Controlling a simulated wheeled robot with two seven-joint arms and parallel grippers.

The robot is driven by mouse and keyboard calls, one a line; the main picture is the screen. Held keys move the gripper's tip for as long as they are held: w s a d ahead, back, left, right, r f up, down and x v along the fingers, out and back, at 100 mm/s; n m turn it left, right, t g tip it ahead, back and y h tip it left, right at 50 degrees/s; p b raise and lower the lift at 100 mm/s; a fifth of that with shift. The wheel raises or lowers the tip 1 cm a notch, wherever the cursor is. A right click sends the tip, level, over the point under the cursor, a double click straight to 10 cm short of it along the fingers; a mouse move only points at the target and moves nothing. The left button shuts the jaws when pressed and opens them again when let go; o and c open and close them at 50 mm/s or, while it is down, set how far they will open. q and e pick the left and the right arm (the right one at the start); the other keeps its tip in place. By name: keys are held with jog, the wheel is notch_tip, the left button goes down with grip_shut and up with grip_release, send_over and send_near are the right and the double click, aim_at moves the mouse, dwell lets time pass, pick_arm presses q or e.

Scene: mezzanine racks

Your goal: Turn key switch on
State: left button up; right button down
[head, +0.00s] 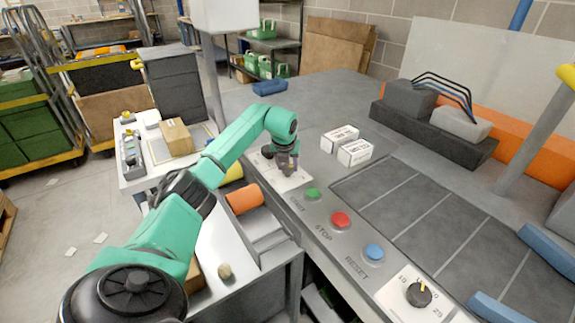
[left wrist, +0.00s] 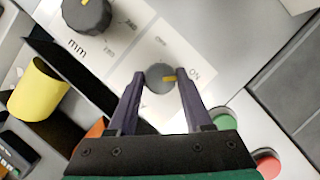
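The mark points right, toward the printed ON. My left gripper (left wrist: 161,80) has a dark finger on each side of the knob, and the fingertips look to be touching it. In the head view my left gripper (head: 287,168) points down onto the white plate (head: 296,181) at the console's near left corner and hides the key switch. My right gripper is in neither view.
A black dial (left wrist: 86,14) marked mm sits beside the key switch. Green (head: 313,194), red (head: 340,220) and blue (head: 373,252) buttons line the console's front edge. Two white boxes (head: 355,152) stand just behind. An orange cylinder (head: 244,199) lies left of the console.

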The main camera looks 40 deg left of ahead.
pick_arm(q)
grip_shut()
jog(key=shift+m, duration=0.4)
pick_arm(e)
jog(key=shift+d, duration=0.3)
pick_arm(q)
jog(key=o, duration=0.7)
grip_release()
jog(key=shift+r, duration=0.1)
jog(key=shift+c, duration=0.2)
jog(key=b+v, duration=0.1)
jog(key=v, duration=1.3)
jog(key=shift+s+r+b, duration=0.25)
jog(key=shift+s+b, duration=0.05)
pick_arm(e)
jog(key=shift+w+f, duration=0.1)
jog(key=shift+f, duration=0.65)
pick_arm(q)
jog(key=shift+f, duration=0.1)
